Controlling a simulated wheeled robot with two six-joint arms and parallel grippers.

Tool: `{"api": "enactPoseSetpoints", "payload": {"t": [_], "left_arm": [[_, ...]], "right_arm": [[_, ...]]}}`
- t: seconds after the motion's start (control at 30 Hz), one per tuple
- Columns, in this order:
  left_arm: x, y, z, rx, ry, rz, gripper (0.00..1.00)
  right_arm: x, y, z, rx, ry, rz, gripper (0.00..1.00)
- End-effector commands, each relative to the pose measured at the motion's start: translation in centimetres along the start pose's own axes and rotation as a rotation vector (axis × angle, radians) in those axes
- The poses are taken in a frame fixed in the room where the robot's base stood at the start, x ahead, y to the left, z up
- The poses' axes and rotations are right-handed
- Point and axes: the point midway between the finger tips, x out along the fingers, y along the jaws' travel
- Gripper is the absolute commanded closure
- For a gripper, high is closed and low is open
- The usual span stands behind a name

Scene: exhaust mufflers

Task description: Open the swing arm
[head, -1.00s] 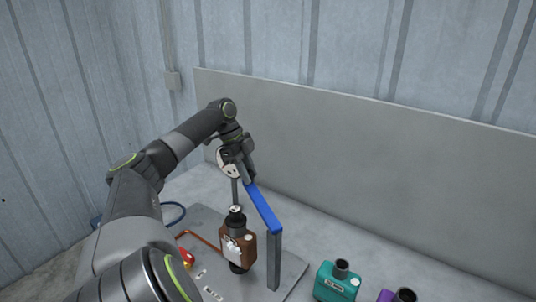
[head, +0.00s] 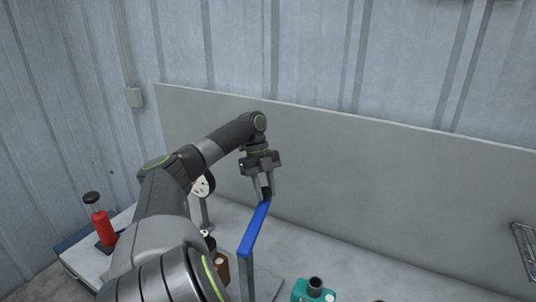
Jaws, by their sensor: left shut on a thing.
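The blue swing arm (head: 254,230) is a flat bar on top of a grey upright post (head: 247,282). Its far end points away from me and to the right of the post. My left gripper (head: 265,194) reaches down from above and is shut on that far end. A brown muffler (head: 222,268) stands left of the post, partly hidden behind my left arm. A white round disc (head: 203,186) on a thin upright rod stands left of my gripper. My right gripper is not in view.
A teal muffler (head: 310,292) stands at the bottom edge, right of the post. A red device with a black knob (head: 101,224) stands at the far left. A wire basket (head: 525,245) shows at the right edge. The grey tabletop (head: 350,270) right of the bar is mostly clear.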

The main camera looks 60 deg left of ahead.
Motion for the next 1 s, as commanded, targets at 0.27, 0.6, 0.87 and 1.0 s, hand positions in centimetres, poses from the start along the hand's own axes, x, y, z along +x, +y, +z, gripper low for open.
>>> {"api": "enactPoseSetpoints", "payload": {"t": [0.27, 0.6, 0.87, 1.0], "left_arm": [[0.0, 0.2, -0.1, 0.037, -0.002, 0.014, 1.00], [0.1, 0.2, -0.1, 0.041, -0.001, 0.016, 1.00], [0.1, 0.2, -0.1, 0.040, 0.000, 0.016, 0.50], [0.1, 0.2, -0.1, 0.040, 0.000, 0.016, 0.50]], "right_arm": [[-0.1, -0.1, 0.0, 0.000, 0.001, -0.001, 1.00], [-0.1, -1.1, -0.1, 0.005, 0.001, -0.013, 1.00], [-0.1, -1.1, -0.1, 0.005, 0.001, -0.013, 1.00], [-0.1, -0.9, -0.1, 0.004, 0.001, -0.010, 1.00]]}}
